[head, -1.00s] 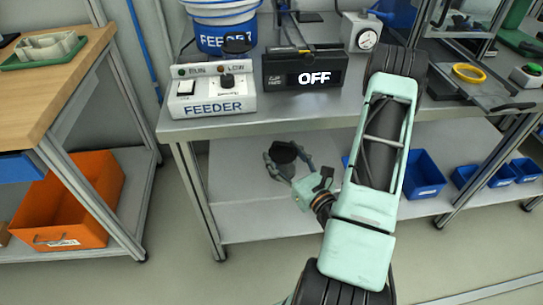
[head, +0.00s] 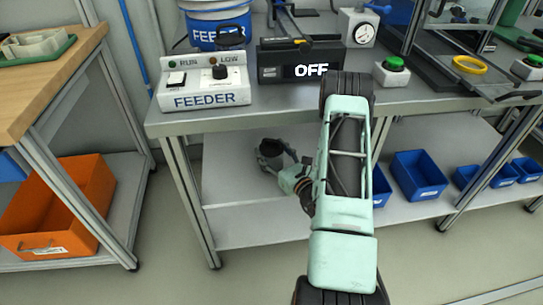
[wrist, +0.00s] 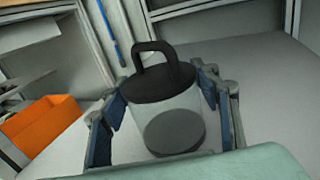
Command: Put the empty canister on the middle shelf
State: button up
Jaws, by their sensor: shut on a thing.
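A canister with clear walls, a black lid and a black loop handle shows in the wrist view (wrist: 172,118). My gripper (wrist: 165,95) has its two fingers on either side of it and is shut on it. The canister looks upright, with a dark disc at its base. In the head view my gripper (head: 274,158) is under the bench top, in front of or over the grey lower shelf (head: 245,222). The dark canister top (head: 271,148) shows there. The height of the canister above that shelf cannot be told.
The bench top (head: 290,103) is overhead, with a FEEDER control box (head: 205,82) and an OFF display (head: 299,66). Blue bins (head: 420,176) stand right on the lower shelf. An orange bin (head: 62,205) is on the left rack. The shelf's left part looks clear.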

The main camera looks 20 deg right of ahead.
jog(key=shift+f, duration=0.55)
jog(key=shift+f, duration=0.2)
jog(key=o, duration=1.2)
jog(key=shift+r, duration=0.1)
